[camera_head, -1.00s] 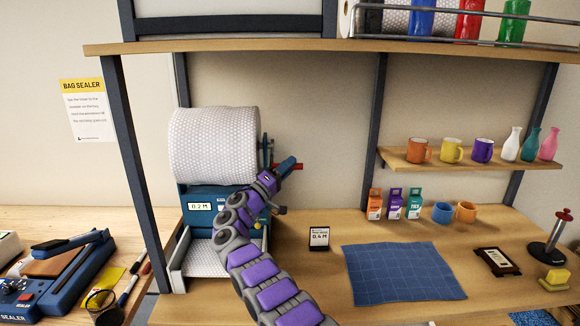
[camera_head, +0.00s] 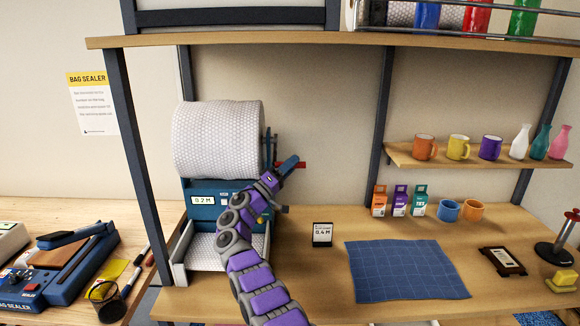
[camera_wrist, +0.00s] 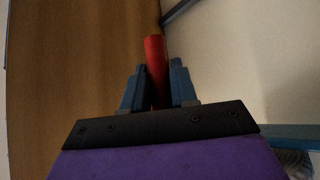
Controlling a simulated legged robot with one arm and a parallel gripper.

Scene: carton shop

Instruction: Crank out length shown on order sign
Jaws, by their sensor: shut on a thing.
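The bubble-wrap roll (camera_head: 218,139) sits on a blue dispenser (camera_head: 232,212) whose display (camera_head: 203,200) reads 0.2 M. A strip of wrap lies in the tray (camera_head: 205,252) below it. The crank's red handle (camera_head: 304,164) sticks out at the dispenser's right side. My gripper (camera_head: 289,165) is at the handle; in the wrist view, its two blue fingers (camera_wrist: 158,88) are shut around the red handle (camera_wrist: 155,65). The order sign (camera_head: 322,234) stands on the bench and reads 0.4 M. My arm hides part of the dispenser's right side and the crank.
A blue cutting mat (camera_head: 406,270) lies right of the sign. The bag sealer (camera_head: 62,270) is at the left. An upper shelf (camera_head: 330,39) runs overhead.

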